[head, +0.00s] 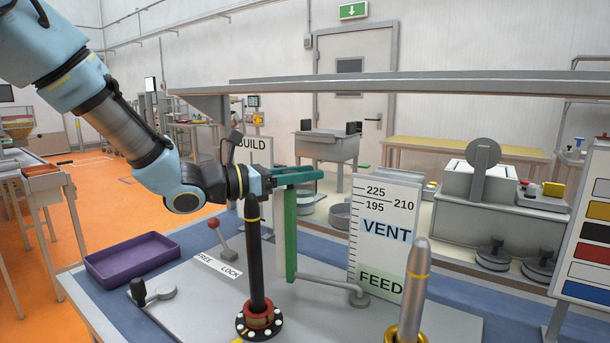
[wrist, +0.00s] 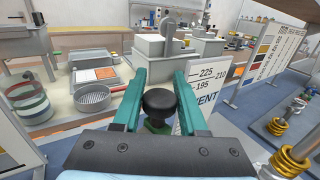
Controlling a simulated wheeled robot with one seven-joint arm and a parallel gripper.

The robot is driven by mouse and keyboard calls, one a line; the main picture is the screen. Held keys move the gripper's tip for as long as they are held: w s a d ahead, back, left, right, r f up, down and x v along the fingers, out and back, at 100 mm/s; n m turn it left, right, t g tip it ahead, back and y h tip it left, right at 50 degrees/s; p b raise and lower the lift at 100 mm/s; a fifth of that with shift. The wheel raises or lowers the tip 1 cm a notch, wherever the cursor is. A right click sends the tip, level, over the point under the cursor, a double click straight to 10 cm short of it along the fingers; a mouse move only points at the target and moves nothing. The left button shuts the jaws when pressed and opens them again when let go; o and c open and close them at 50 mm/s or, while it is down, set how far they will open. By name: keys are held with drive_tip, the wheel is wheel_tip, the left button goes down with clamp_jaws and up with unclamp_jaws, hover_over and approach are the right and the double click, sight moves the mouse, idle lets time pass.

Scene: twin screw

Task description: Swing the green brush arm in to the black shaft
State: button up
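The black shaft (head: 257,262) stands upright in a red and black flange (head: 259,318). The green brush arm is a tall green strip with a white side (head: 289,235), upright just right of the shaft and apart from it. A grey bent link (head: 325,283) runs from its foot to a round pivot (head: 358,297). My gripper (head: 318,174) has teal fingers above the green strip. In the wrist view a black knob (wrist: 158,102) sits between the fingers (wrist: 160,75), with green (wrist: 155,128) below it. Whether the fingers press the knob is unclear.
A silver shaft (head: 415,280) stands at the right in a brass collar (head: 405,334). The white VENT/FEED board (head: 384,205) stands close behind the brush arm. A red-knobbed lever (head: 223,240), a black crank (head: 150,291) and a purple tray (head: 132,258) are at the left.

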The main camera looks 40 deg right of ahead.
drive_tip(key=o, duration=0.3)
drive_tip(key=shift+o, duration=0.2)
drive_tip(key=shift+a, duration=0.1)
drive_tip(key=b+v, duration=0.2)
drive_tip(key=v, duration=0.8)
drive_tip(key=shift+a, duration=0.3)
